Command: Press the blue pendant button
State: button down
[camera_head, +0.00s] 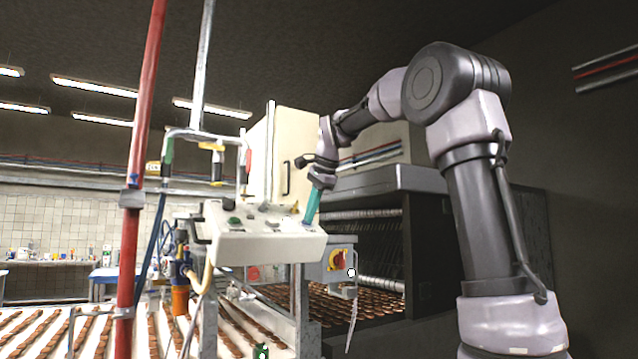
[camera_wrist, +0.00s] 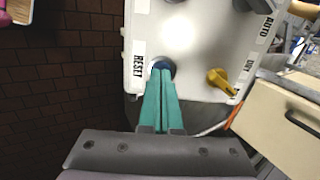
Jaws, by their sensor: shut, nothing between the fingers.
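The white pendant control box (camera_head: 262,240) hangs in front of me in the head view, and its face fills the upper middle of the wrist view (camera_wrist: 200,45). The blue button (camera_wrist: 163,67) sits on that face beside the RESET label. My gripper (camera_wrist: 163,78) is shut, with its teal fingers side by side and empty. The fingertips overlap the lower part of the blue button; I cannot tell whether they touch or press it. In the head view my gripper (camera_head: 308,222) points down at the right end of the box, and its tips hide the button there.
A yellow selector switch (camera_wrist: 221,81) is right of the fingers. A green button (camera_head: 234,221) is on the box's left part. A cream cabinet (camera_head: 292,160) stands close behind. A red pole (camera_head: 138,170) is at the left. Conveyors with brown bars run below.

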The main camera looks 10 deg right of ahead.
jog(key=v, duration=1.3)
jog(key=shift+r, duration=0.1)
jog(key=s+d+f+n, duration=0.1)
jog(key=s+f+n, duration=0.3)
jog(key=s+f, duration=0.7)
jog(key=s+d+f+n+t, duration=0.1)
jog(key=s+f+n, duration=0.4)
jog(key=s+f, duration=0.7)
notch_tip(320, 180, down, 5)
jog(key=shift+s+d+r+n+t, duration=0.15)
jog(key=shift+d+n+t, duration=0.15)
jog(key=shift+d, duration=0.15)
jog(key=c, duration=1.5)
grip_release()
jog(key=shift+c, duration=0.2)
